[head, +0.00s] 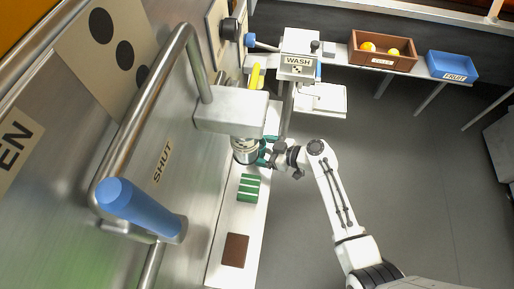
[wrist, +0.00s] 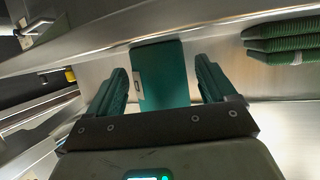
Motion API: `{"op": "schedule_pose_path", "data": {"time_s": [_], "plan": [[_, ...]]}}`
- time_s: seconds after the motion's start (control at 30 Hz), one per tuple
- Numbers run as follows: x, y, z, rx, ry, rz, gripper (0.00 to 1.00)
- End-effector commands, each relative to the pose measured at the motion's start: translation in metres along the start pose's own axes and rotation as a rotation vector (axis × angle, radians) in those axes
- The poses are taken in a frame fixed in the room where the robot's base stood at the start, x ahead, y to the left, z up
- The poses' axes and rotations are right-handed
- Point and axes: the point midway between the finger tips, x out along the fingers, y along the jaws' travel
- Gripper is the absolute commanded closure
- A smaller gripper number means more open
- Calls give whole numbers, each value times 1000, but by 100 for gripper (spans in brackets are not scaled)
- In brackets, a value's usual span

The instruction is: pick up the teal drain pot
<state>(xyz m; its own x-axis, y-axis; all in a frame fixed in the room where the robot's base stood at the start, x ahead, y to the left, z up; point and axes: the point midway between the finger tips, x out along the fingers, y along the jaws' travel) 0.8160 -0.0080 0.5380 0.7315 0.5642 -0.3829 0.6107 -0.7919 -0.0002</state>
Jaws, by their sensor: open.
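The teal drain pot (wrist: 163,75) shows in the wrist view as a flat-sided teal block with a small pale label on its left edge. It stands between the two fingers of my gripper (wrist: 160,76). The fingers are open, with a gap visible on each side of the pot. In the head view my gripper (head: 268,156) reaches in from the right, beside the metal spout at the machine's wall. The pot is mostly hidden there by the spout and the gripper, and I cannot tell pot from teal fingers.
Green banded pads (head: 249,187) and a brown square (head: 235,250) lie on the narrow ledge (head: 222,225) nearer me. The spout (head: 244,150) hangs close over the gripper. A WASH unit (head: 298,66) stands beyond. A brown crate (head: 382,62) and blue FRUIT bin (head: 452,66) sit at the back.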

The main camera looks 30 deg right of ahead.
Motion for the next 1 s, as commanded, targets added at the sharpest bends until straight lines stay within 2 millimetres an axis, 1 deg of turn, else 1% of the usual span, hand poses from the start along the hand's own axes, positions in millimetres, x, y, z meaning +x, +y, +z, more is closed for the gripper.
{"op": "schedule_pose_path", "data": {"time_s": [0.03, 0.13, 0.4, 0.47, 1.0], "plan": [[7, 0, 0, 0, 0, -2, 16], [16, 0, 0, 0, 0, -1, 16], [18, 0, 0, 0, 0, 0, 16], [18, 0, 0, 0, 0, 0, 21], [18, 0, 0, 0, 0, 0, 73]]}}
